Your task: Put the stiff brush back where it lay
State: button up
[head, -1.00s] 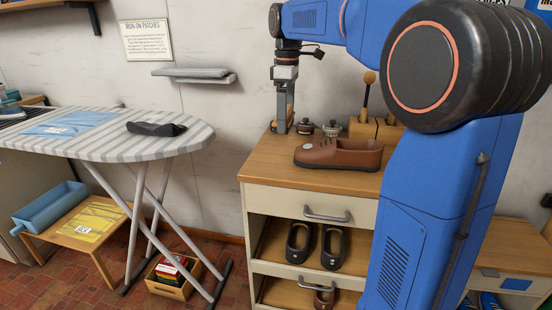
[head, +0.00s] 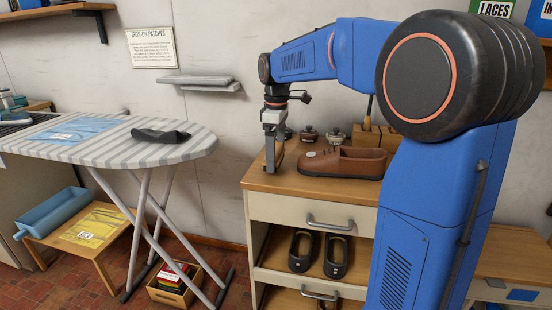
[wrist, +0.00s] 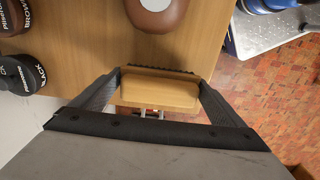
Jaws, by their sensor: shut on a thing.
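The stiff brush (wrist: 160,92) is a pale wooden block with a dark bristle strip along its far edge in the wrist view. My gripper (wrist: 158,98) is shut on it, one finger at each end. In the head view my gripper (head: 272,160) points down at the left end of the wooden cabinet top (head: 290,183), left of the brown shoe (head: 343,163). The brush is hard to make out there. I cannot tell whether it touches the cabinet top.
Polish jars (head: 308,135) stand behind the shoe, and a wooden block (head: 367,138) stands behind it to the right. Black shoes (head: 335,256) sit on a shelf below.

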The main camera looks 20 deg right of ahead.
jog(key=shift+f, duration=0.85)
jog(key=shift+f, duration=0.15)
jog(key=o, duration=0.7)
